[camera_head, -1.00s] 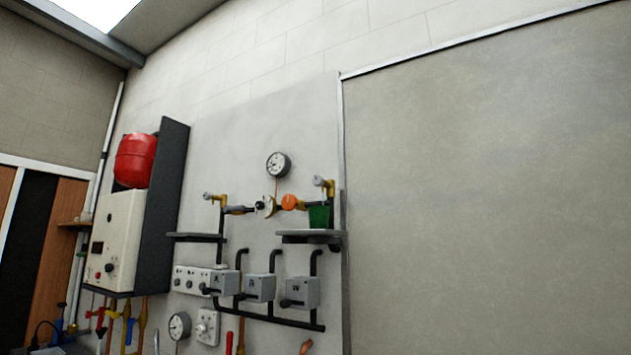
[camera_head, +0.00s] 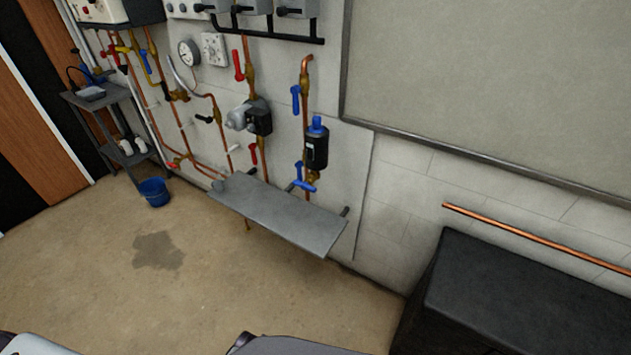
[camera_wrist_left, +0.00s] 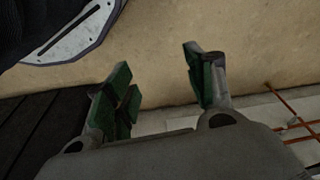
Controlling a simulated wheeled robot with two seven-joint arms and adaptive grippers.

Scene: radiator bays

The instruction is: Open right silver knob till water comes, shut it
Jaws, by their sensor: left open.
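The right silver knob is outside both current views; the head camera looks down at the lower part of the pipe wall. My left gripper (camera_wrist_left: 158,78) shows in the left wrist view, with its two green-padded fingers spread apart and nothing between them. Behind the fingers is the tan floor, and thin copper pipes (camera_wrist_left: 290,122) show at the right edge. The gripper is far from any valve. My right gripper is in neither view.
A grey shelf (camera_head: 283,217) juts from the wall below the pump (camera_head: 250,117) and black filter (camera_head: 317,150). A blue bucket (camera_head: 154,192) and grey cart (camera_head: 100,98) stand at left. A black box (camera_head: 520,300) stands at right. The floor between is clear, with a dark patch (camera_head: 158,251).

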